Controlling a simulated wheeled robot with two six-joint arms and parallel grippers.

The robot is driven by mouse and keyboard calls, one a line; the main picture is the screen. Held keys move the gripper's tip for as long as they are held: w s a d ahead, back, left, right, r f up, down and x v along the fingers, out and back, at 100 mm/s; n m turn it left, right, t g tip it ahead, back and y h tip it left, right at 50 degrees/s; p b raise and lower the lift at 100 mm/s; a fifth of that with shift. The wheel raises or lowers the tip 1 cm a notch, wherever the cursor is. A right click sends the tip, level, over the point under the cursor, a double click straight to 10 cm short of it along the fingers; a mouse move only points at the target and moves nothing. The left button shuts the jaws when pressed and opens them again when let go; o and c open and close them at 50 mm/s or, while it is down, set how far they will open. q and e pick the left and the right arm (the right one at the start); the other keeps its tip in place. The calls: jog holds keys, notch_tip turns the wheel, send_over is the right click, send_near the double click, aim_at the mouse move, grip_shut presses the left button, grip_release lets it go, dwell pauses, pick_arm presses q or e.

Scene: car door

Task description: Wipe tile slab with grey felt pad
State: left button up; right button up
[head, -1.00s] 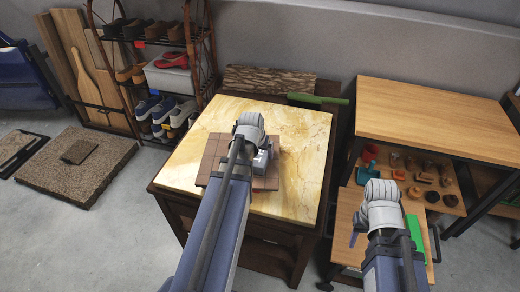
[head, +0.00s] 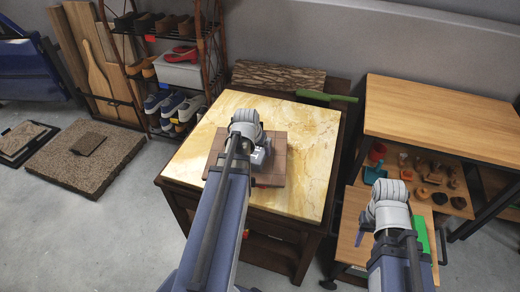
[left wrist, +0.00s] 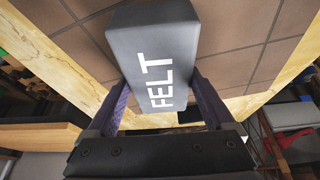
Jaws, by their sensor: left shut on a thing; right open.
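The brown tile slab (head: 276,172) lies flat on the yellow stone-topped table, partly hidden by my left arm. My left gripper (head: 256,160) is over the slab, shut on the grey felt pad (left wrist: 152,50). The pad is a dark grey block with "FELT" in white letters, held between both fingers. It is at the slab, but whether its underside touches the tiles I cannot tell. My right gripper (head: 387,203) is over the low wooden cart at right, its fingers mostly hidden.
The stone tabletop (head: 310,125) is clear around the slab. A bark-faced plank (head: 278,77) and a green-handled tool (head: 325,96) lie behind it. A taller wooden table (head: 440,110) stands at right, above a pegged shelf. A shoe rack (head: 170,60) stands at back left.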

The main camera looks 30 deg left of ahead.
pick_arm(q)
jog(key=shift+s+a, duration=0.25)
jog(key=shift+a, duration=0.35)
jog(key=shift+s+a, duration=0.3)
jog(key=shift+a, duration=0.3)
jog(key=shift+s+a, duration=0.25)
jog(key=shift+a, duration=0.35)
jog(key=shift+a, duration=0.15)
jog(key=shift+s+a+f, duration=0.1)
jog(key=shift+s+a, duration=0.3)
jog(key=shift+a, duration=0.3)
jog(key=shift+s+a, duration=0.4)
jog(key=shift+a, duration=0.3)
jog(key=shift+a, duration=0.1)
jog(key=shift+s+a, duration=0.4)
jog(key=shift+a, duration=0.45)
jog(key=shift+s+a, duration=0.35)
jog(key=shift+a, duration=0.45)
jog(key=shift+r, duration=0.2)
jog(key=shift+w+d, duration=0.1)
